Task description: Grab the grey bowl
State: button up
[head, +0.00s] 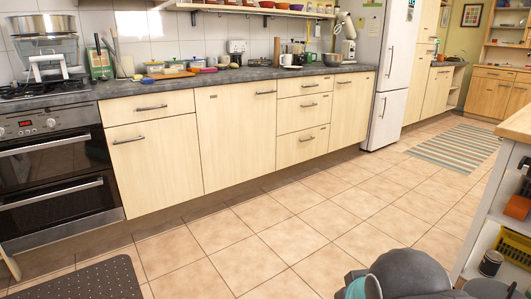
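A small grey, metallic-looking bowl (332,59) stands upright on the dark counter (230,74), toward its right end, below the stand mixer and left of the fridge. It is far off and small in the picture, so I cannot tell whether anything is in it. Grey rounded parts of my own arm show at the bottom right. My gripper's fingers are not in view, and nothing of mine is near the bowl.
A white fridge (395,65) stands right of the counter, beyond the mixer (347,38). Mugs (287,60) stand left of the bowl. An oven (52,170) is at the left. A shelf unit (490,235) stands close at the right. The tiled floor (270,225) between is clear.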

aim_at(330, 60)
jog(key=z, duration=0.05)
jog(key=i, duration=2.2)
jog(key=z, duration=0.55)
jog(key=i, duration=2.4)
jog(key=z, duration=0.55)
jog(key=i, duration=1.55)
jog(key=z, duration=0.25)
